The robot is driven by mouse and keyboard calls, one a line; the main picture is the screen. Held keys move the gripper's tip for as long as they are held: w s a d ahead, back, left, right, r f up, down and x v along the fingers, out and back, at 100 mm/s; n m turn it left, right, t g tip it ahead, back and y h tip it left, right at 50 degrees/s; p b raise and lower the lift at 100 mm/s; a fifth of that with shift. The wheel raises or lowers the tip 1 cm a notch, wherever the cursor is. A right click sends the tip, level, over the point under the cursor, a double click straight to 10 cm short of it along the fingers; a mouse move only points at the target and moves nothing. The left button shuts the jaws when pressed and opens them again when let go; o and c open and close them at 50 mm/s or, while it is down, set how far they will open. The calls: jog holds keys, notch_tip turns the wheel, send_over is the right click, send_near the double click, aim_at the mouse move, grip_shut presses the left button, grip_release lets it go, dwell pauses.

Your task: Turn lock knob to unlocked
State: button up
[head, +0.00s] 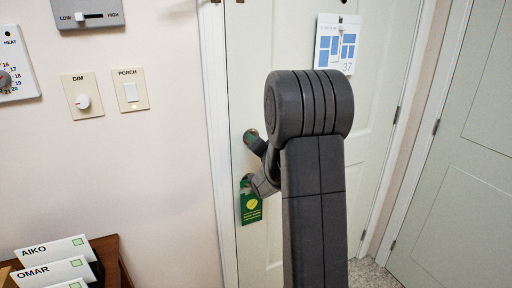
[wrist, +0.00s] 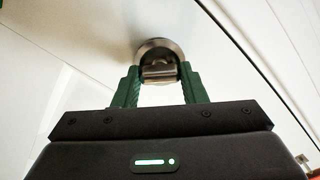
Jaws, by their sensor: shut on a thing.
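The lock knob (wrist: 160,71) is a metal thumb-turn on a round metal plate on the white door. In the wrist view it sits between the two green fingers of my gripper (wrist: 158,82), which are shut on it. In the head view my gripper (head: 256,142) reaches the lock at the door's left edge, and my arm hides most of it. The lock plate (head: 250,135) shows there only in part. I cannot tell from the frames how far the knob is turned.
A green hanger tag (head: 251,204) hangs below the lock, close to my wrist. A paper sign (head: 337,44) marked 37 is higher on the door. A dimmer (head: 83,100), a porch switch (head: 131,91) and a heat dial (head: 9,78) are on the left wall. Name cards (head: 54,250) stand lower left.

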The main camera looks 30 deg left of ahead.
jog(key=m, duration=0.8)
jog(key=shift+m, duration=0.3)
dwell(0.4)
jog(key=o, duration=1)
jog(key=b+v, duration=0.1)
jog(key=v, duration=1.2)
jog(key=shift+s+d+b, duration=0.25)
jog(key=shift+b, duration=0.05)
